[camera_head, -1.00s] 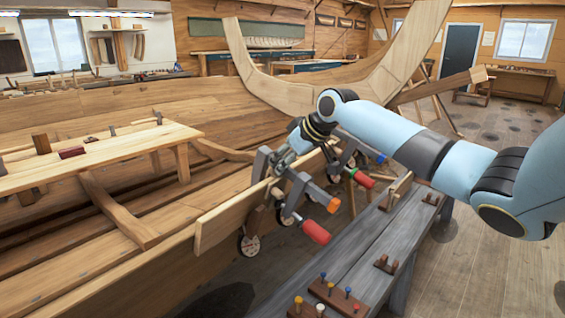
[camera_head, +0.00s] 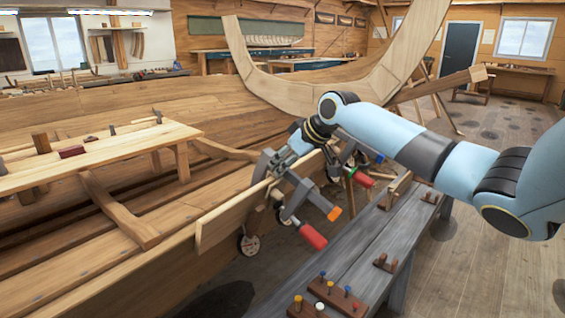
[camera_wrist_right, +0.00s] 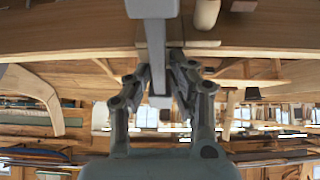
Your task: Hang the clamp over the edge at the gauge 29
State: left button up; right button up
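A grey clamp with a red handle (camera_head: 313,236) and an orange bar end (camera_head: 334,213) is at the edge of the hull plank (camera_head: 222,222). My right gripper (camera_head: 275,162) is shut on this clamp's bar, which shows between the fingers in the right wrist view (camera_wrist_right: 155,45). The clamp's jaws straddle or hang close to the plank's top edge; whether they touch it I cannot tell. Round gauges hang beneath the plank, one clearly visible (camera_head: 249,244); their numbers are unreadable. Another clamp, with a red and green handle (camera_head: 362,180), is farther along, partly behind my arm. My left gripper is out of view.
A grey bench (camera_head: 350,257) runs beside the hull on the right, with wooden holders and coloured pegs (camera_head: 337,294). A wooden staging table (camera_head: 120,147) with blocks and tools stands inside the hull at left. A large curved frame (camera_head: 262,82) rises behind.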

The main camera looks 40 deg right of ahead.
jog(key=o, duration=0.3)
jog(key=shift+s+f, duration=0.1)
jog(key=shift+s, duration=0.05)
jog(key=a+v, duration=0.1)
jog(key=v, duration=1.1)
jog(key=shift+d, duration=0.45)
